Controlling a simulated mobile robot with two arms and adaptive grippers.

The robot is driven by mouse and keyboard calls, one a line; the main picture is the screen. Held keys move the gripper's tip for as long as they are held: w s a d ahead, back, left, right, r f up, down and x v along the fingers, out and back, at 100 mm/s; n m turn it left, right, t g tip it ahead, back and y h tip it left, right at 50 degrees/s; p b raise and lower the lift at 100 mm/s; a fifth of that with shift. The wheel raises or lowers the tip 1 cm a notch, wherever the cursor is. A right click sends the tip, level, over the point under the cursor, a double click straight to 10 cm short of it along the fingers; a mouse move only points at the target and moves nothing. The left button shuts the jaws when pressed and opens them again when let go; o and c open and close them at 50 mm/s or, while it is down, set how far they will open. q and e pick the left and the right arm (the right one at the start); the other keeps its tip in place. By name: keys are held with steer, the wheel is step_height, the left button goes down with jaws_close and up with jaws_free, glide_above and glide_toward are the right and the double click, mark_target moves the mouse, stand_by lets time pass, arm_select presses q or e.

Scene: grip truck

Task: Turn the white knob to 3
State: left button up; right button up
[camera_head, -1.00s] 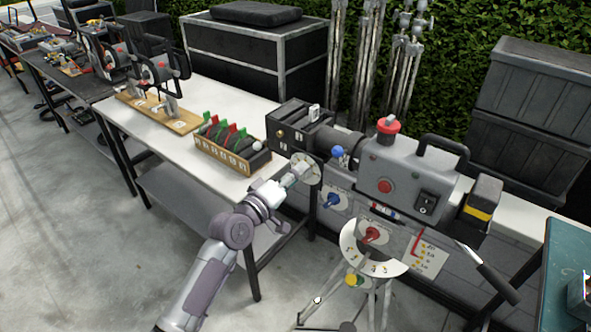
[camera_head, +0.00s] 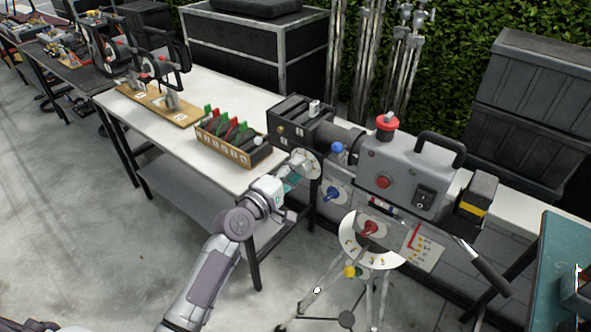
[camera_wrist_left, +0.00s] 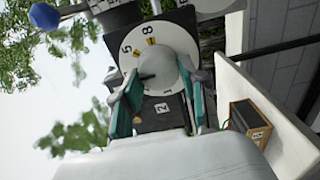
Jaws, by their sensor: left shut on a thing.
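The white knob (camera_wrist_left: 160,72) sits on a pale round dial in the left wrist view. The numbers 5 and 8 and short orange marks show on the dial; a dark mark on the knob points left. My left gripper (camera_wrist_left: 158,88) has its two teal fingers on either side of the knob and is shut on it. In the head view, the dial (camera_head: 308,165) is on the front of the black box (camera_head: 296,120), with my left gripper (camera_head: 294,172) against it, covering the knob. My right gripper is not in view.
A grey machine (camera_head: 405,175) with red buttons stands to the right of the dial. A blue ball handle (camera_head: 337,147) is close beside it. A wooden rack (camera_head: 222,150) with red and green pieces stands on the white table (camera_head: 205,95). A tripod stands below.

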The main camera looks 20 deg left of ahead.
arm_select(q)
steer(key=o, duration=1.2)
steer(key=shift+c, duration=0.2)
steer(key=shift+s+a, duration=0.15)
steer(key=shift+s, duration=0.1)
steer(key=v, duration=1.1)
steer(key=shift+s, duration=0.2)
